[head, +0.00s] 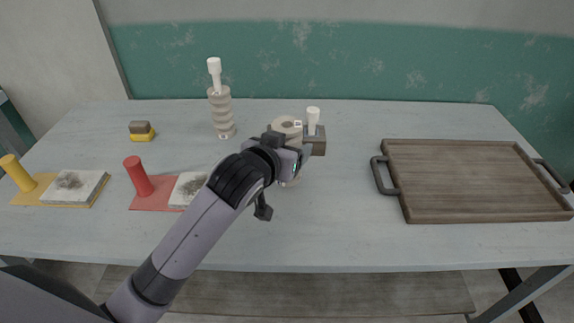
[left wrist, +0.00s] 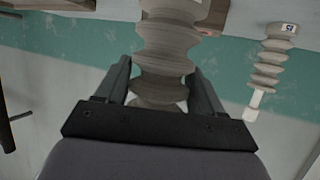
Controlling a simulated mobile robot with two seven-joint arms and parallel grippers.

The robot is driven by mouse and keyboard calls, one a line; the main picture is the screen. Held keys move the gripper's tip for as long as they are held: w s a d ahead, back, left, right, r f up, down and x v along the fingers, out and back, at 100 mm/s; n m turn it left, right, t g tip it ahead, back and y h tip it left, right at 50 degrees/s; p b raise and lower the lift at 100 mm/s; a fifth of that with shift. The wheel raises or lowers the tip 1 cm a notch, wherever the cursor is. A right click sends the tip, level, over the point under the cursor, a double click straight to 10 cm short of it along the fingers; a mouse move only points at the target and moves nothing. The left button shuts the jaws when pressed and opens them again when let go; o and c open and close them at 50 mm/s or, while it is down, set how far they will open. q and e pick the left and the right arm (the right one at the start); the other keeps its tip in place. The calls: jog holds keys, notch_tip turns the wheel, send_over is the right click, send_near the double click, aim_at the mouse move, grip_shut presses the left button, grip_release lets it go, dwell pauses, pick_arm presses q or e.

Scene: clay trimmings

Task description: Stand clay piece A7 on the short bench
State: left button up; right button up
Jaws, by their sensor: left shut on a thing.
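My left gripper (head: 287,158) is shut on a pale ribbed clay piece (left wrist: 167,50), whose ribs show between the fingers in the left wrist view. In the head view its round beige top (head: 285,125) shows behind the gripper, and most of its body is hidden. A small white label shows by its top, too small to read. I cannot tell whether its base touches the table. A second ribbed clay piece (head: 221,112) with a white neck stands upright at the back; it also shows in the left wrist view (left wrist: 268,70). I cannot identify the short bench. My right gripper is not in view.
A brown block (head: 317,142) and a white knob (head: 313,116) are just right of the held piece. A wooden tray (head: 470,180) lies at right. Red (head: 150,203) and yellow (head: 22,196) mats with slabs and cylinders lie at left. A yellow-based block (head: 141,137) sits behind them.

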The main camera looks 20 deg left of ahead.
pick_arm(q)
jog(key=shift+f+b, duration=0.35)
jog(key=shift+f, duration=1.7)
jog(key=shift+f, duration=0.15)
jog(key=o, duration=1.5)
jog(key=shift+f, duration=0.1)
jog(key=shift+s+r, duration=0.15)
jog(key=shift+r, duration=0.05)
jog(key=p+v, duration=0.1)
jog(key=v, duration=1.1)
jog(key=shift+f, duration=0.1)
